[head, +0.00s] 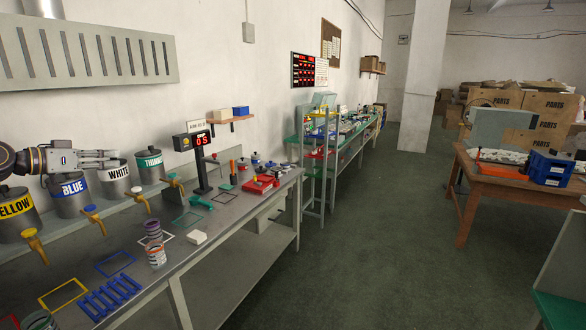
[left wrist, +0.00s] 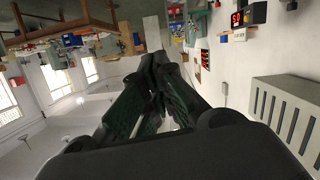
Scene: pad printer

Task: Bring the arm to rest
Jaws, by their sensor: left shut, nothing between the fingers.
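My left arm comes in from the left edge of the head view and stretches out level in front of the row of labelled paint cans. My left gripper (head: 116,160) is at its end, above the bench, in front of the tops of the blue can (head: 69,198) and the white can (head: 114,180). It is shut and empty; whether it touches a can cannot be told from the head view. In the left wrist view its dark fingers (left wrist: 158,85) lie together, with nothing between them. My right gripper is not in view.
Below are taps, a striped cup stack (head: 154,246), a blue rack (head: 110,297) and coloured frames on the grey bench (head: 215,250). A display post (head: 202,170) stands farther right.

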